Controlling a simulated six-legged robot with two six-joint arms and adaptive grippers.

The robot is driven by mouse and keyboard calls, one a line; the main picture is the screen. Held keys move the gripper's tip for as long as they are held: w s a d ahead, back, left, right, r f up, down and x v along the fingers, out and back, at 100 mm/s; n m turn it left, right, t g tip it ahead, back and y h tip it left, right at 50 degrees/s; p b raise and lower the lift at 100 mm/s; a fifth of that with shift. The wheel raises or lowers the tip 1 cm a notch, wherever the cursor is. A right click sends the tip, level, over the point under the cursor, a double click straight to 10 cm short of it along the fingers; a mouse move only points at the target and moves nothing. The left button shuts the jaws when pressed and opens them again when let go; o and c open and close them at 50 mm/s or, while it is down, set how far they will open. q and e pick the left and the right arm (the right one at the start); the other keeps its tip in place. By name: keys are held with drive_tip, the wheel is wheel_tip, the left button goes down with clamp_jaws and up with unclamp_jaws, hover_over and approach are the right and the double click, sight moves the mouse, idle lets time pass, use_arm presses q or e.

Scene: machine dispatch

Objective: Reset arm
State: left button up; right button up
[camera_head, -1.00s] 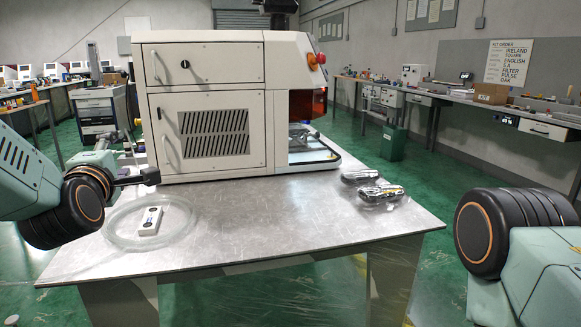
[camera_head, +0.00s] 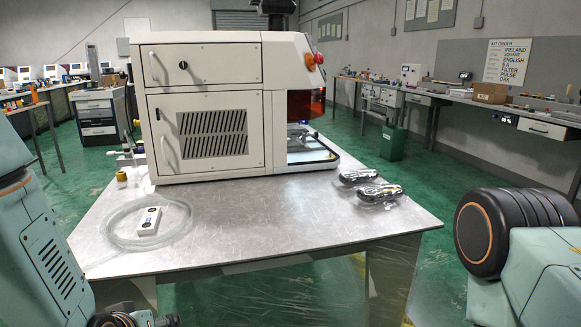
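My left arm is at the left edge. Dark mechanical parts at its lower end, which look like part of my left gripper (camera_head: 135,319), are cut off by the bottom edge. Its fingers cannot be made out, so I cannot tell whether it is open or shut. It is below and in front of the table (camera_head: 270,228). My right arm shows only a teal link and a black ribbed joint at the lower right. My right gripper is out of view.
A large white machine (camera_head: 207,104) stands at the back of the table. A clear coiled tube (camera_head: 112,238) rings a small white device (camera_head: 149,221). Two dark, shiny wrapped items (camera_head: 378,193) lie at the right. The table's front middle is clear.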

use_arm(q)
drive_tip(key=s+d+f+m+g, duration=0.1)
drive_tip(key=s+f+g, duration=0.2)
drive_tip(key=s+f, duration=0.3)
drive_tip(key=s+f+m+g, duration=0.1)
drive_tip(key=s+f+g, duration=0.2)
drive_tip(key=s, duration=1.1)
drive_tip(key=s+d+f+m+g, duration=0.1)
drive_tip(key=s+f+m+g, duration=0.1)
drive_tip(key=s+f, duration=0.7)
drive_tip(key=shift+s+d+f+g, duration=0.35)
drive_tip(key=shift+s+g, duration=0.15)
drive_tip(key=shift+s, duration=0.1)
drive_tip(key=shift+w+h, duration=0.1)
drive_tip(key=shift+h, duration=0.2)
drive_tip(key=shift+c, duration=0.5)
